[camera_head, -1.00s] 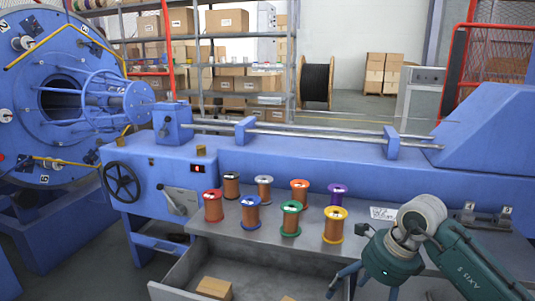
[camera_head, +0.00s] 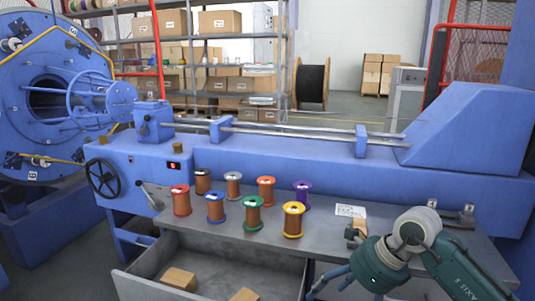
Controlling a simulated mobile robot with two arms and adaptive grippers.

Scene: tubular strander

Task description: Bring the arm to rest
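My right arm, dark green with a pale grey joint, comes in from the lower right. Its gripper (camera_head: 335,291) is low in the picture, in front of the table's front edge and right of the open drawer. Its dark fingers look spread, with nothing visible between them; the lower part is cut off by the picture's edge. My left arm and gripper are not in view.
Several coloured wire spools, such as the yellow one (camera_head: 293,220), stand on the grey table (camera_head: 330,246). The open drawer (camera_head: 222,262) holds boxes. The blue machine (camera_head: 300,165) stands behind.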

